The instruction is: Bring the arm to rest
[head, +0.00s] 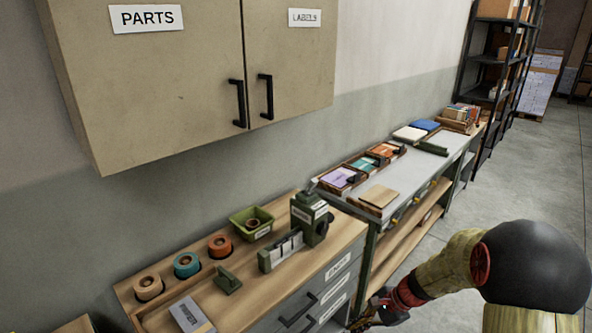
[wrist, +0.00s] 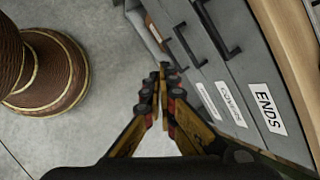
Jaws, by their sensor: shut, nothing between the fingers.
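My gripper (wrist: 162,95) is in the middle of the wrist view, its fingers brought together with nothing between them. It points down past the grey drawer fronts (wrist: 225,75) of the bench, apart from them as far as I can tell. In the head view my gripper (head: 372,312) is low, near the right end of the wooden bench. My arm (head: 440,265) is bent and reaches in from the lower right. The fingertips are small and partly dark in the head view.
The wooden bench (head: 240,285) holds tape rolls (head: 186,264), a green bin (head: 251,222) and a green device (head: 311,217). A longer table (head: 392,182) with trays stands behind. A wall cabinet (head: 190,75) hangs above. Open grey floor (head: 530,165) lies to the right.

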